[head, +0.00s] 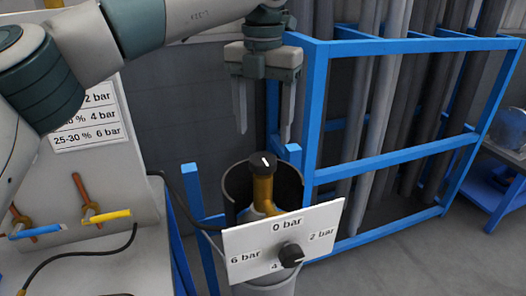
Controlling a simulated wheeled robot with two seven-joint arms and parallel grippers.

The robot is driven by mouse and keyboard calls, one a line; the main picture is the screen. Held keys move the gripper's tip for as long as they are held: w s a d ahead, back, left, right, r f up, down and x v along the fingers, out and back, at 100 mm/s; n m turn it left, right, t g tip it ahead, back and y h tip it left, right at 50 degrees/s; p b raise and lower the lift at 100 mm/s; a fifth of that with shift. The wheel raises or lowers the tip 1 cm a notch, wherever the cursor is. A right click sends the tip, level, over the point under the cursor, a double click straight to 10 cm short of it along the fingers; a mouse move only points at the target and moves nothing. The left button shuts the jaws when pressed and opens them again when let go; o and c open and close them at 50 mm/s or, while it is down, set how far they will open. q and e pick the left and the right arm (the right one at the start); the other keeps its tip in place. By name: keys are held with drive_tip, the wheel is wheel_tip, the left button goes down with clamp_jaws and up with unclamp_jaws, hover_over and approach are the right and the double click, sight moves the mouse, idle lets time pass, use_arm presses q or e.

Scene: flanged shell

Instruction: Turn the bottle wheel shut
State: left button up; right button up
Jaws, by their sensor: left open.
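The bottle wheel (263,163) is a black knob with a white mark on top. It sits on a yellow-brown bottle neck (263,192) inside a dark, open-topped cylinder holder. My left gripper (263,130) is above the wheel, pointing down, with its two fingers spread apart and nothing between them. It appears clear of the wheel. My right gripper does not show. A white dial plate (245,240) in front of the bottle reads 0 bar, 2 bar, 4 and 6 bar. A black pressure knob (291,255) is mounted on it.
A blue rack (390,164) with grey pipes stands close behind on the right. At left, a panel carries a pressure chart (88,118), two handled valves with blue (37,231) and yellow (107,216) levers, and a black hose. Floor is clear at lower right.

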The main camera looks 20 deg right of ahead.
sight(263, 158)
use_arm(q)
wheel_tip(263, 158, down, 7)
drive_tip(key=shift+p, duration=0.4)
drive_tip(key=c, duration=1.1)
